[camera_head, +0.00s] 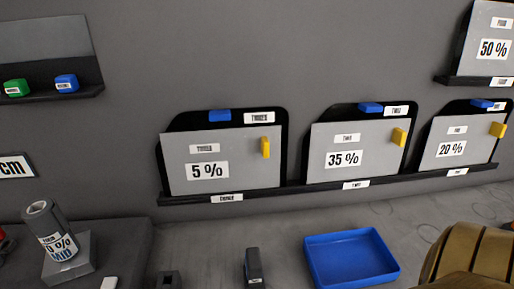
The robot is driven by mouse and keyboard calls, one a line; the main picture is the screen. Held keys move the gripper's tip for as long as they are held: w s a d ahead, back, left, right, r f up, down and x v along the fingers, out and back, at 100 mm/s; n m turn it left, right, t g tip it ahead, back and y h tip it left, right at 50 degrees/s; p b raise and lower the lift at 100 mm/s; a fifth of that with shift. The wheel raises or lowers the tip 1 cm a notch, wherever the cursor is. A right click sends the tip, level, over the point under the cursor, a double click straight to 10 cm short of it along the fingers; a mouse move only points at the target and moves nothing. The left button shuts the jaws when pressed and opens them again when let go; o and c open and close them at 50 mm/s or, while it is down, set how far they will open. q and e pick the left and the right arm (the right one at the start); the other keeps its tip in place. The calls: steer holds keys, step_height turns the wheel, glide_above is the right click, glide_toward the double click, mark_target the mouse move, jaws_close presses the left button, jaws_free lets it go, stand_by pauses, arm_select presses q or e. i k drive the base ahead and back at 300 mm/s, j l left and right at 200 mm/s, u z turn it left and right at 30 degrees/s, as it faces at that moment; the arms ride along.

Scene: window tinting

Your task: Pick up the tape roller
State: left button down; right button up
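I cannot make out for sure which thing is the tape roller. A small dark upright block with a white label (254,268) stands on the grey surface at the bottom centre, left of the blue tray. A grey cylinder with a "0 % MID" label (50,230) stands tilted on a grey block at the lower left. Neither of my grippers is in view.
An empty blue tray (312,267) lies at the bottom right of centre. Panels marked 5 % (236,175), 35 % (323,141) and 20 % (437,139) stand on a wall ledge. Green (15,87) and blue (67,83) blocks sit on an upper-left shelf.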

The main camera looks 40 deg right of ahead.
mark_target(254, 277)
steer(key=k+z, duration=0.15)
steer(key=z, duration=0.95)
steer(key=u, duration=1.35)
steer(key=z, duration=1.35)
steer(key=j+z, duration=0.2)
steer(key=z, duration=0.15)
steer(key=k+j+z, duration=0.15)
steer(key=z, duration=0.25)
steer(key=k+j+z, duration=0.1)
steer(key=z, duration=0.25)
steer(key=j, duration=0.1)
